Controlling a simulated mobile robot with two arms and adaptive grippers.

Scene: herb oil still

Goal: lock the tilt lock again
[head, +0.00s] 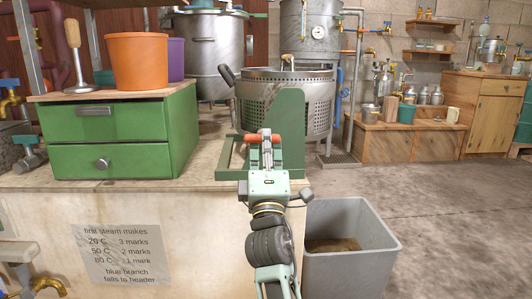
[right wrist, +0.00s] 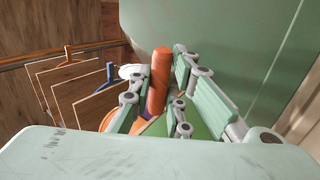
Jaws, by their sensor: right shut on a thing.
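The tilt lock shows as an orange-red handle (head: 254,138) on the front of the green stand (head: 291,118). The stand bears a perforated metal basket (head: 262,105), which looks upright. My right gripper (head: 266,143) is at the handle, its fingers shut on it. In the right wrist view the orange handle (right wrist: 158,80) stands between the pale green fingers (right wrist: 160,92), with the green stand plate (right wrist: 220,40) close beside them. The fingers hide part of the handle, and I cannot tell its lock position. My left gripper is not in view.
A green drawer unit (head: 122,137) stands left on the bench, with an orange pot (head: 138,61) and a purple pot (head: 176,60) on top. A grey bin (head: 351,240) stands on the floor at the bench's right end. The floor to the right is clear.

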